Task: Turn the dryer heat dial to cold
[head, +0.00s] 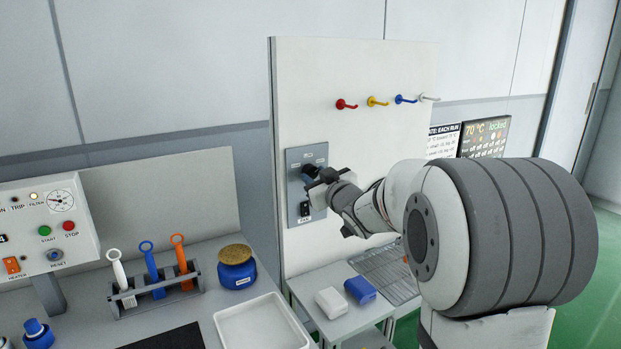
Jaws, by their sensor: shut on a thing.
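A grey control plate (294,187) is mounted on the white upright panel. A dark round dial (310,170) sits in its upper part, with small labels around it too small to read. My gripper (318,180) reaches in from the right and is shut on the dial. The jaws cover part of the dial, so its pointer and setting cannot be made out. Below the dial is a small black switch (305,210) with a label under it.
Red, yellow, blue and white hooks (377,101) are above. Below stand a white box (332,302), a blue box (360,290) and a wire rack (388,268). At left are a tool rack (158,305), a blue jar (237,270), a white tray (262,325) and a control box (45,228).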

